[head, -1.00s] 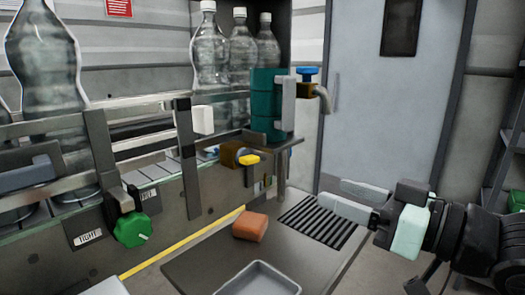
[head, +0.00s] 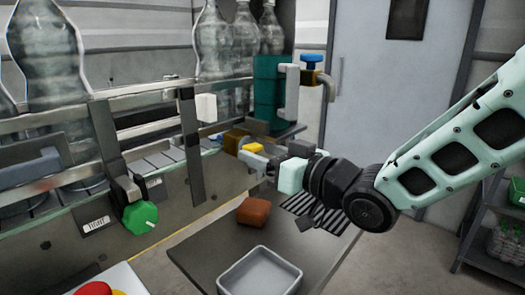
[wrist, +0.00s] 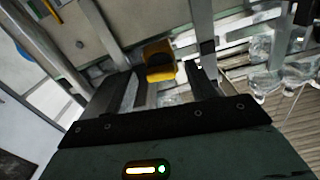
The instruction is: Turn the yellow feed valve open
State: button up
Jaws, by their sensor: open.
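The yellow feed valve handle (head: 252,148) sits on a brown-orange valve body (head: 234,140) on the front of the machine. It also shows in the wrist view (wrist: 160,62), just beyond and between my fingertips. My gripper (head: 256,158) is open at the valve, reaching in from the right, with one finger on either side of the handle in the wrist view. I cannot tell whether either finger touches it. The fingers partly hide the handle's lower part in the head view.
A green knob (head: 139,216) is on the machine at left. Below are a brown block (head: 254,211) and a grey tray (head: 247,288) on the table. Bottles stand behind the rails.

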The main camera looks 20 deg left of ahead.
jog(key=shift+w+a, duration=0.1)
jog(key=shift+a, duration=0.2)
jog(key=c, duration=1)
jog(key=shift+n+b, duration=0.8)
jog(key=shift+b, duration=0.25)
jog(key=o, duration=1)
